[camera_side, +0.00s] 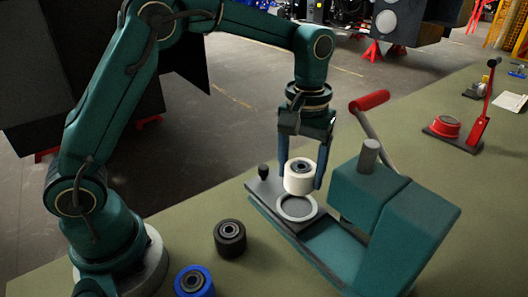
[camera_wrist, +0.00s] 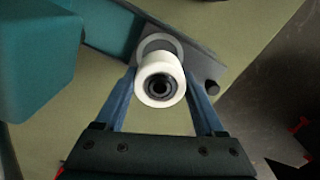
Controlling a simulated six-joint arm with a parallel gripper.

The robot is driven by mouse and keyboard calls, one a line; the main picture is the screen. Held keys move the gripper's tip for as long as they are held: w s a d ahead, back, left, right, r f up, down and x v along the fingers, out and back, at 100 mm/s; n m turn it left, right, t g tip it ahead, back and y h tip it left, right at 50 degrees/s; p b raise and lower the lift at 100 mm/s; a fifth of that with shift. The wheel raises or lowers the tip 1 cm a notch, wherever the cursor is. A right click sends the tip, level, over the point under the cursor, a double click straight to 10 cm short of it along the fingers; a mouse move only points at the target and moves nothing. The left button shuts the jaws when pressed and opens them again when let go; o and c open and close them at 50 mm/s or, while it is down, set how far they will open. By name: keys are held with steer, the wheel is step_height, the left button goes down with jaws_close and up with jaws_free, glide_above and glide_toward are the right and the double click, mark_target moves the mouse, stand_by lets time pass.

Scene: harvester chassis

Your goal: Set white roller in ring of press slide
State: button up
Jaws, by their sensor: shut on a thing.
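The white roller (camera_side: 299,177) is held upright between the two blue fingers of my gripper (camera_side: 300,172). It hangs just above the light grey ring (camera_side: 297,208) on the dark press slide (camera_side: 268,190). In the wrist view the roller (camera_wrist: 160,78) shows its dark hub towards the camera, with my gripper's fingers (camera_wrist: 160,88) on both sides. The ring (camera_wrist: 152,41) shows partly behind the roller there; the rest is hidden. In the side view the ring's grey inside is visible and holds nothing.
The teal press (camera_side: 385,215) with a red-handled lever (camera_side: 369,101) stands right of the slide. A black roller (camera_side: 230,238) and a blue roller (camera_side: 194,281) stand on the green bench at front left. A red lever tool (camera_side: 478,132) is farther back right.

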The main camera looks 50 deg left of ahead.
mark_target(299, 187)
steer(key=shift+f, duration=0.1)
steer(key=shift+f, duration=2.1)
steer(key=shift+f, duration=0.75)
stand_by(1.2)
steer(key=o, duration=1.4)
steer(key=shift+r, duration=2.6)
